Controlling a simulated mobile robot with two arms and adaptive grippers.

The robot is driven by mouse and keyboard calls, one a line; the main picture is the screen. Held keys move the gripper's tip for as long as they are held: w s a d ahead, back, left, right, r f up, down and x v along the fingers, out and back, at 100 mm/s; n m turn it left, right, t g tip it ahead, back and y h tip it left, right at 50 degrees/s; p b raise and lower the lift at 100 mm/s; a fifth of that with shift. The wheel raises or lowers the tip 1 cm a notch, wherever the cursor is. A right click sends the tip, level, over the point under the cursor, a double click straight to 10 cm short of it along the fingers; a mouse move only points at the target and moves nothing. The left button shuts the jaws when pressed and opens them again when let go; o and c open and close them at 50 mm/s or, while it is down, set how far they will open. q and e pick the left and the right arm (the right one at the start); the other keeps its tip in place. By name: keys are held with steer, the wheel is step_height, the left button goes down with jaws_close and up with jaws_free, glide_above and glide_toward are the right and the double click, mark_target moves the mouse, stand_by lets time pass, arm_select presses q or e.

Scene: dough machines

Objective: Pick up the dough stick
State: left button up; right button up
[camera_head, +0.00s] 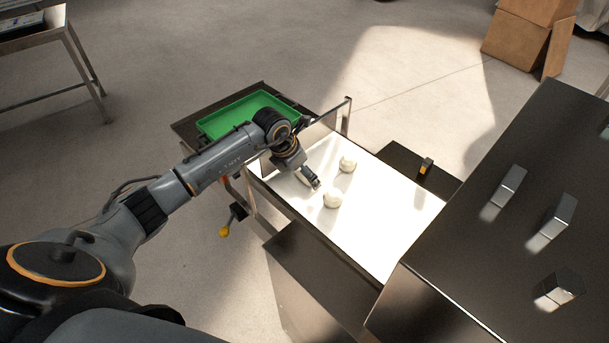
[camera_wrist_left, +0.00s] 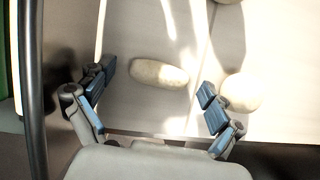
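The dough stick (camera_wrist_left: 159,74) is a pale, short rounded roll lying across the white work surface in the left wrist view. My left gripper (camera_wrist_left: 157,80) is open, with one dark blue-padded finger on each side of the stick and a gap to it. In the head view my left gripper (camera_head: 312,183) is low over the left part of the white surface (camera_head: 385,215), and I cannot make out the stick clearly there. My right gripper is not in view.
Two round dough balls lie nearby, one (camera_head: 332,198) close to the left gripper and one (camera_head: 347,164) farther back. In the wrist view the nearer ball (camera_wrist_left: 241,92) sits beside the right finger. A green tray (camera_head: 215,124) stands behind a panel.

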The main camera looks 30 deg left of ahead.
arm_select(q)
steer(key=c, duration=1.1)
steer(key=shift+o, duration=0.2)
steer(key=shift+r, duration=0.1)
